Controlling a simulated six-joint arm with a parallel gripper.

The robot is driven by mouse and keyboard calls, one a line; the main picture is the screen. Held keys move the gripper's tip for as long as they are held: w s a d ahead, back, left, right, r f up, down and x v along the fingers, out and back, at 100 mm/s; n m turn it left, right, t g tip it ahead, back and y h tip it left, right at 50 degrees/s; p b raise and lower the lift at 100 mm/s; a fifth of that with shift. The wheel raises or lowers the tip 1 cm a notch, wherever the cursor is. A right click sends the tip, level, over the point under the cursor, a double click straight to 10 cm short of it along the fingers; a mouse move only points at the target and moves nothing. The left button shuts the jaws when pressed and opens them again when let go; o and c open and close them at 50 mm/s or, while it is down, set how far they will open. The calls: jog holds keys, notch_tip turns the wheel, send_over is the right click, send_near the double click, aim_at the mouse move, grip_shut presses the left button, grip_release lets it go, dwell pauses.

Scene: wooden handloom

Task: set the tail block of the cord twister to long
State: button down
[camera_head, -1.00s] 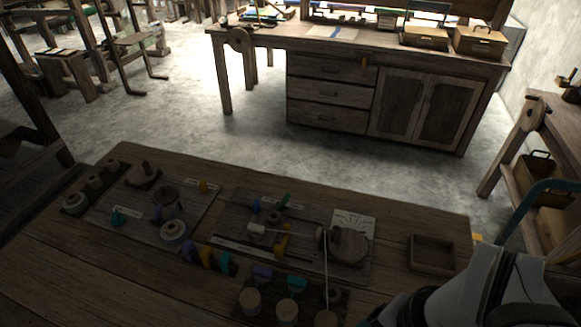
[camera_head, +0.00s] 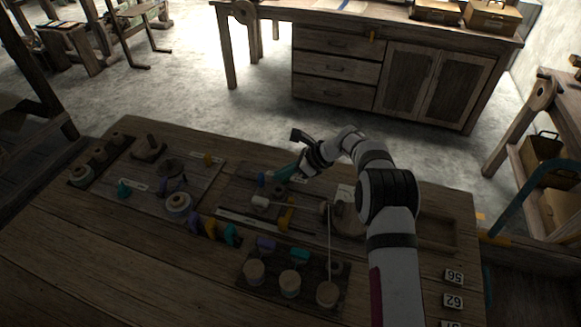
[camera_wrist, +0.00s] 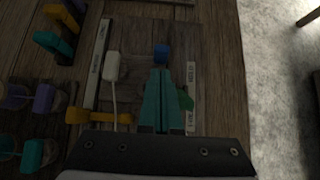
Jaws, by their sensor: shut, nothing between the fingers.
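The cord twister's board (camera_head: 236,194) lies in the middle of the bench. The pale tail block (camera_head: 260,201) sits on it with a light cord running right; it also shows in the wrist view (camera_wrist: 113,66), beside a labelled strip (camera_wrist: 97,62) whose words are too small to read. My gripper (camera_head: 279,176) is over the board's far side; in the wrist view its teal fingers (camera_wrist: 160,74) are together and empty, to the right of the tail block and apart from it. A blue peg (camera_wrist: 161,52) is just beyond the fingertips. A green piece (camera_wrist: 186,99) is partly hidden beside them.
A yellow lever (camera_head: 287,216) stands near the tail block. The round wooden end piece (camera_head: 346,220) is partly behind my arm. Capped jars (camera_head: 291,281) stand in front. A board with spools (camera_head: 178,202) is left; an empty tray (camera_head: 437,234) is right.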

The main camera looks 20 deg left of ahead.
aim_at(263, 182)
jog(key=shift+x, duration=2)
